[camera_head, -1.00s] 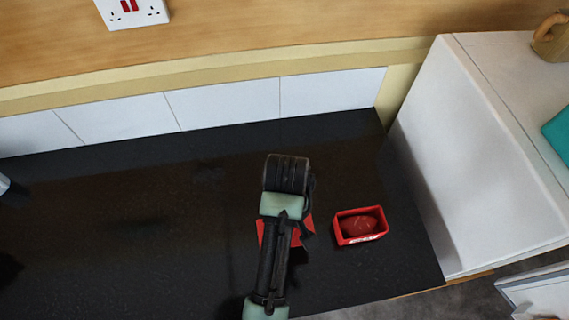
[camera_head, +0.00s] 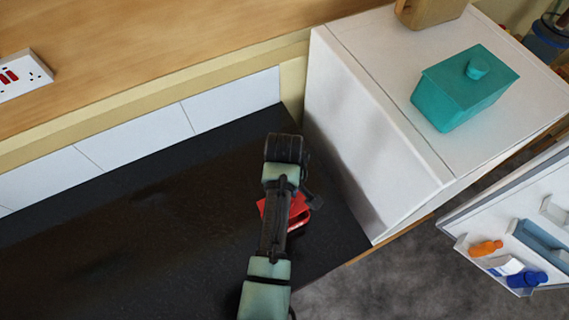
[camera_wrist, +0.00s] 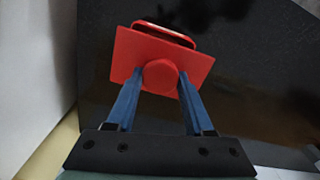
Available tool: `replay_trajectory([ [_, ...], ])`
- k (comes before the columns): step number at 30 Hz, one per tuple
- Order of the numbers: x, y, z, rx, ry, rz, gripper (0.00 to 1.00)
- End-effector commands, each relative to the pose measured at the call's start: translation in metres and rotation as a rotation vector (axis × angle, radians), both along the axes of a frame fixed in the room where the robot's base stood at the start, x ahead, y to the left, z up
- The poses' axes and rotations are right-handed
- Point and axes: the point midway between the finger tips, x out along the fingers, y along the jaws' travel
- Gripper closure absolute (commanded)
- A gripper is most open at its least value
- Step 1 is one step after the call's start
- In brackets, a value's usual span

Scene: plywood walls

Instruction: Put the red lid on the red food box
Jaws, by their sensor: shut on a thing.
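The red lid (camera_wrist: 130,58) is a flat square plate with a round knob, seen close up in the wrist view. My gripper (camera_wrist: 160,92) is shut on the knob, one blue finger at each side. The red food box (camera_wrist: 166,32) shows just beyond the lid's far edge, and the lid hides most of it. In the head view, lid and box overlap as red shapes beside my arm on the black counter, partly hidden by it. Whether the lid touches the box I cannot tell.
The black counter (camera_head: 110,250) is clear to the left. A white cabinet (camera_head: 345,130) stands close on the right, with a teal lidded box (camera_head: 462,92) on top. An open door with bottles (camera_head: 486,248) is at the far right.

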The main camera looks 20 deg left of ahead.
Motion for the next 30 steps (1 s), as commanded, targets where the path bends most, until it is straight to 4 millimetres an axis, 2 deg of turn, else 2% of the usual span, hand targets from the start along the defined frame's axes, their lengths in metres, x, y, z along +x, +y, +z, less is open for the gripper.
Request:
replay_trajectory([
  [5,0.000,-0.001,0.002,0.000,0.001,-0.001,1.00],
  [30,0.000,0.000,-0.053,0.000,0.001,-0.001,1.00],
])
